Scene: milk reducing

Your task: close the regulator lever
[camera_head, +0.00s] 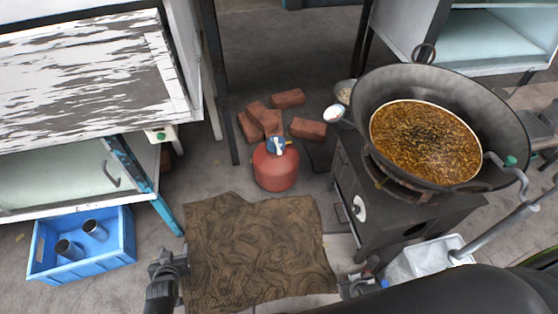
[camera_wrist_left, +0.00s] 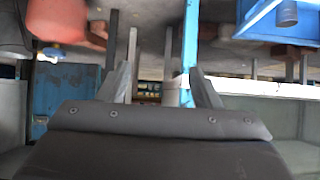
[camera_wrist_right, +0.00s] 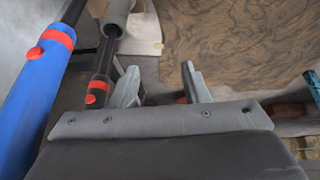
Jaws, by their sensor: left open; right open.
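The red gas cylinder (camera_head: 276,172) stands upright on the floor in the head view. The regulator (camera_head: 276,144) sits on its top, blue with a white lever part; the lever's exact angle is too small to tell. My left gripper (camera_head: 168,264) is open and empty, low and left of the cylinder, near the left edge of the mat. Its spread fingers also show in the left wrist view (camera_wrist_left: 163,88), with the red cylinder (camera_wrist_left: 62,20) off to the upper left. My right gripper (camera_head: 358,287) is at the lower right of the head view. It is open and empty in the right wrist view (camera_wrist_right: 162,88).
A brown patterned mat (camera_head: 258,245) lies in front of the cylinder. Red bricks (camera_head: 308,129) lie behind it. A black stove (camera_head: 400,210) with a large wok (camera_head: 500,110) stands right. A blue crate (camera_head: 112,250) with metal cups and a white-topped cabinet (camera_head: 90,70) stand left.

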